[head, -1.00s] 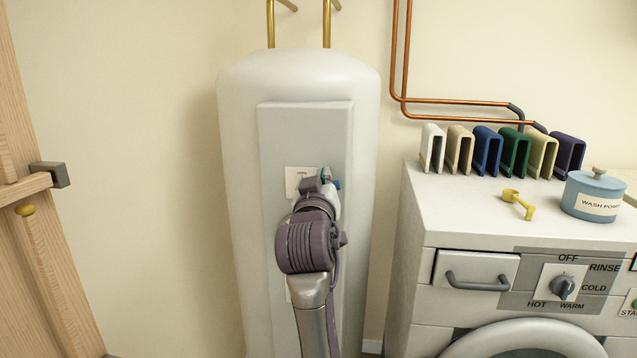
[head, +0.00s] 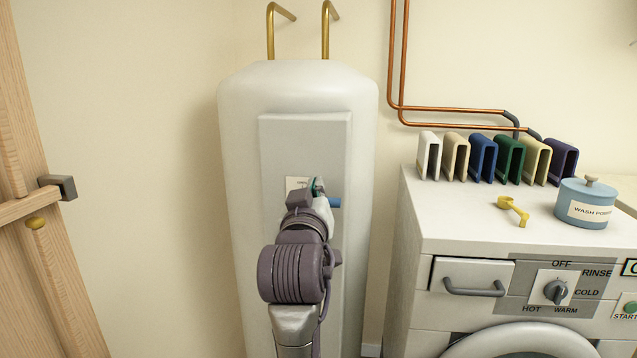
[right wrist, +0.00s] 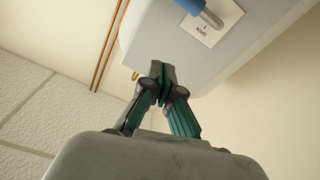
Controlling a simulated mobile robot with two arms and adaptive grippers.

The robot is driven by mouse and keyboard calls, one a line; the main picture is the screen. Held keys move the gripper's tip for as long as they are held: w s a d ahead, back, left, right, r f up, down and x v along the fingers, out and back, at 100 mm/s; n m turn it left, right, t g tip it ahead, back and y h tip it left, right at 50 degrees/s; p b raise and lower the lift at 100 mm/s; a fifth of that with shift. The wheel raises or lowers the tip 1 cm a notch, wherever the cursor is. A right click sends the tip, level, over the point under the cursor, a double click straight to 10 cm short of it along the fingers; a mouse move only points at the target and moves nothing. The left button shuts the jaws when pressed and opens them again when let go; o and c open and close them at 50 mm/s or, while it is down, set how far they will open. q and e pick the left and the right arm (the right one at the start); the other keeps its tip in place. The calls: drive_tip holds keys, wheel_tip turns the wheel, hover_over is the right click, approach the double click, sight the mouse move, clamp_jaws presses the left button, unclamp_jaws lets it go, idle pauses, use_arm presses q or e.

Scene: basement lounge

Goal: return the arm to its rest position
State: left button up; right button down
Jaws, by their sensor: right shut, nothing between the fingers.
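My right arm rises from the bottom of the head view in front of a white boiler (head: 240,150). My right gripper (head: 316,187) is mostly hidden behind its own wrist there. In the right wrist view the fingers of the right gripper (right wrist: 161,84) are shut together with nothing between them. They are apart from a blue-ended lever (right wrist: 203,10) beside a white label (right wrist: 212,30) on the boiler panel. The blue end (head: 334,202) also shows right of the gripper in the head view. My left gripper is not in view.
A washing machine (head: 440,228) stands at the right, with a yellow scoop (head: 514,210), a blue washing powder pot (head: 585,203) and several coloured upright holders on top. Copper pipes (head: 400,60) run down the wall. A wooden door (head: 50,280) is at the left.

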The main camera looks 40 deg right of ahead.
drive_tip(key=shift+v, duration=0.75)
